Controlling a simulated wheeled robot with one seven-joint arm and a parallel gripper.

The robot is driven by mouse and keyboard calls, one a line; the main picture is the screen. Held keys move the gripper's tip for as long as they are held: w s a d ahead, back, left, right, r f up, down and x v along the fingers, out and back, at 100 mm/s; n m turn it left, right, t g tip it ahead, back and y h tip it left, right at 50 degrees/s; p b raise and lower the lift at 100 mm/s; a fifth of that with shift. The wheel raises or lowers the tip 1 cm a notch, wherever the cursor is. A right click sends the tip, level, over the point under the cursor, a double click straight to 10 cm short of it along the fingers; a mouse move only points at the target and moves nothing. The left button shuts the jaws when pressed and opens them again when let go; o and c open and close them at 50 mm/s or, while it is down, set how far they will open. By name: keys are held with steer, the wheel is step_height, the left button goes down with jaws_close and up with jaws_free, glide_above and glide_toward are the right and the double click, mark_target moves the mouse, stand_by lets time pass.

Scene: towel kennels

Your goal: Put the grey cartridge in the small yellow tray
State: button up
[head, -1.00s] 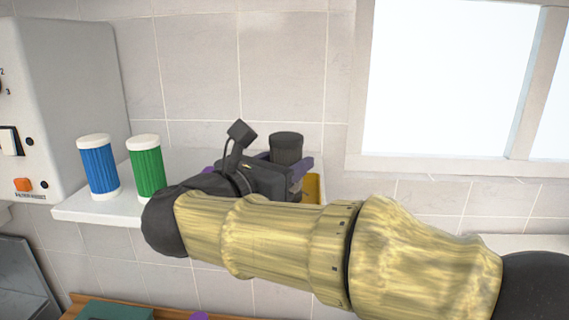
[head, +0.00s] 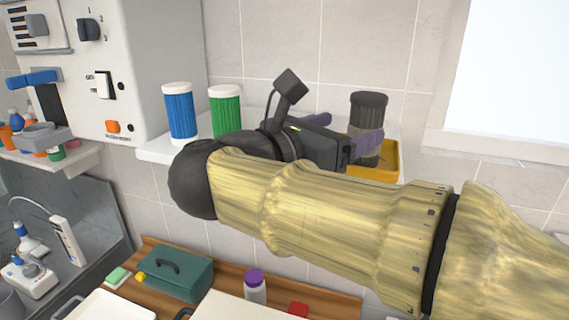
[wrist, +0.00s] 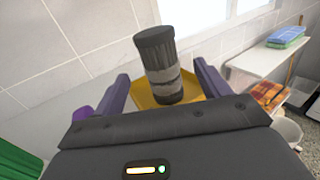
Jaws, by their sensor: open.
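The grey cartridge (head: 369,112) has a dark cap and a banded grey body. It stands upright in the small yellow tray (head: 388,165) on the white shelf; in the head view a finger hides part of its lower body. My gripper (head: 348,134) is open, its purple fingers pointing towards the cartridge. In the wrist view, the cartridge (wrist: 160,68) stands beyond and between the two spread fingers of my gripper (wrist: 161,82), with gaps on both sides. Its base is inside the yellow tray (wrist: 143,99).
A blue cartridge (head: 180,115) and a green cartridge (head: 225,112) stand on the white shelf (head: 155,150) to the left. The tiled wall is close behind. Below are a green toolbox (head: 178,278) and a purple-capped bottle (head: 255,290) on a wooden bench.

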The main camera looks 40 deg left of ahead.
steer(key=b+v, duration=0.3)
steer(key=v, duration=0.8)
steer(key=shift+s+b, duration=0.3)
steer(key=shift+b, duration=0.1)
steer(key=shift+a, duration=0.1)
stand_by(0.4)
